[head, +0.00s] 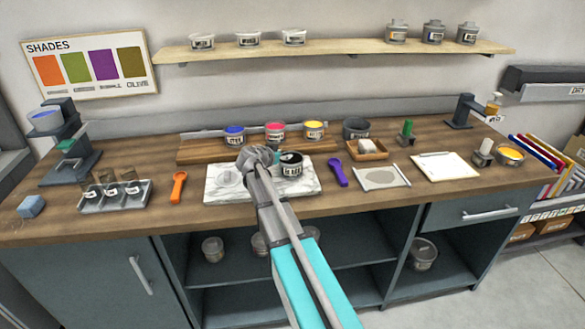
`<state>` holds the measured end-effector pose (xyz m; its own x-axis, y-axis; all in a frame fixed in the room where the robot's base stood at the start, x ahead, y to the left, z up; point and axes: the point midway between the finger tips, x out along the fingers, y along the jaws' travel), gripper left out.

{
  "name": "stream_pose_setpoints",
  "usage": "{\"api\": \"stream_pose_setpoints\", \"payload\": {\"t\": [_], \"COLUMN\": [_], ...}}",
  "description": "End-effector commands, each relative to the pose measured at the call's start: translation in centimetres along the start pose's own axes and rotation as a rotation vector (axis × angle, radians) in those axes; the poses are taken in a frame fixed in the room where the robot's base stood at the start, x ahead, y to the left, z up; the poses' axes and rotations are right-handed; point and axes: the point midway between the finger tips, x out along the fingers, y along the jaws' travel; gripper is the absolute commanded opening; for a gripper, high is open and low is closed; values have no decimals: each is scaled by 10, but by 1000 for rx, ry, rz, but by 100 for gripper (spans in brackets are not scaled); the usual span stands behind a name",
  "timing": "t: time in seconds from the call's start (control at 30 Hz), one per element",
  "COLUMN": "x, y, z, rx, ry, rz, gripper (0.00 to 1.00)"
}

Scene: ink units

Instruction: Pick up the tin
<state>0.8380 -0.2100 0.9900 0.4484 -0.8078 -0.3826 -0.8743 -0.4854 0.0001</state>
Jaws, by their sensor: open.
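A short tin with a pale label and black contents (291,168) stands upright on the right part of the white marble slab (215,195). Three more labelled tins stand on the wooden board behind: blue (235,139), red (275,136) and yellow (314,134). Which of them the task means, I cannot tell. My gripper (257,156) is open, over the slab just left of the black tin. It seems empty; its fingers are small in this view, and whether it touches the tin I cannot tell. My arm hides part of the slab.
An orange scoop (178,186) lies left of the slab, a purple one (337,172) right of it. A rack of jars (115,200), a dark bowl (356,130) and a wooden tray (382,154) stand nearby. More tubs sit on the wall shelf (350,46).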

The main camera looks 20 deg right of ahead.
Motion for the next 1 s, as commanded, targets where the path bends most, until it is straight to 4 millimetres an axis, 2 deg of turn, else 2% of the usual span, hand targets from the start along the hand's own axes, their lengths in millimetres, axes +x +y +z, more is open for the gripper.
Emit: {"api": "stream_pose_setpoints", "payload": {"t": [0.27,0.37,0.6,1.0], "x": [0,0,0,0], "y": [0,0,0,0], "z": [0,0,0,0], "rx": [0,0,0,-1], "ry": [0,0,0,1], "rz": [0,0,0,1], "gripper": [57,42,0,0]}}
